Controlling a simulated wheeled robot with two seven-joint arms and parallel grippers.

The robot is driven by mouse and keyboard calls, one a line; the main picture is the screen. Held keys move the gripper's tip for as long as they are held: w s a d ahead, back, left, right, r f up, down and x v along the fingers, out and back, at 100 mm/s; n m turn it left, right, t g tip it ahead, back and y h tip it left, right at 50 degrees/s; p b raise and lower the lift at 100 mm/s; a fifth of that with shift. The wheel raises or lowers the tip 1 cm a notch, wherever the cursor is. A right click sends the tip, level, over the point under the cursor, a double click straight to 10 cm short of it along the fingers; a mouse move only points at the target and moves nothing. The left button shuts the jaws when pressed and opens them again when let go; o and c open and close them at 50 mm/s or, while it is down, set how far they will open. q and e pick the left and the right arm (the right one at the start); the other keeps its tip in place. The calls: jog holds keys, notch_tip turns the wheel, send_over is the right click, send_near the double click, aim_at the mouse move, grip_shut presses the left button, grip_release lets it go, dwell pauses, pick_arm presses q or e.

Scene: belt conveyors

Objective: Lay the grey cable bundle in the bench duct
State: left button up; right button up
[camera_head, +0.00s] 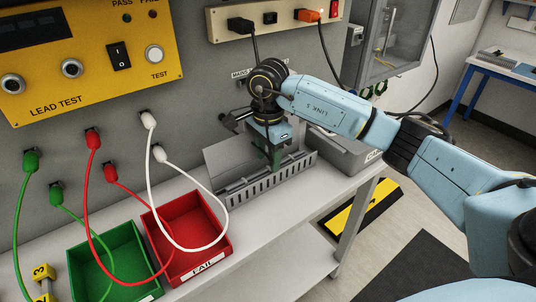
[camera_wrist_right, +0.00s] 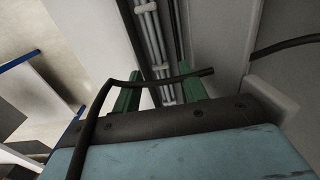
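The grey slotted bench duct (camera_head: 270,187) lies along the back of the bench, in front of the wall. My right gripper (camera_head: 272,160) points down over the duct with its green fingers. In the right wrist view the fingers (camera_wrist_right: 160,92) stand apart, with gaps beside the grey cable bundle (camera_wrist_right: 150,35). The bundle, with pale ties, runs between dark walls and appears to lie in the duct; its depth is unclear. In the head view the bundle is hidden by the duct wall and gripper. My left gripper is out of view.
A black cable (camera_wrist_right: 98,105) crosses close in front of the right gripper. A red tray (camera_head: 205,262) and green tray (camera_head: 125,262) stand left of the duct, with test leads hanging over them. A grey bin (camera_head: 350,160) stands to its right. A power strip (camera_head: 270,18) is above.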

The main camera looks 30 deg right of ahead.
aim_at(268, 168)
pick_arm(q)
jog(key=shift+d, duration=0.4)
pick_arm(e)
jog(key=shift+o, duration=0.2)
jog(key=shift+r, duration=0.1)
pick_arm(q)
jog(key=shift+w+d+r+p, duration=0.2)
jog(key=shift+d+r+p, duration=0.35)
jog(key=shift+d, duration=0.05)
pick_arm(e)
notch_tip(268, 168, up, 13)
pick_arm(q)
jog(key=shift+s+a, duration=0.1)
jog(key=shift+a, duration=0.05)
pick_arm(e)
jog(key=shift+s, duration=0.1)
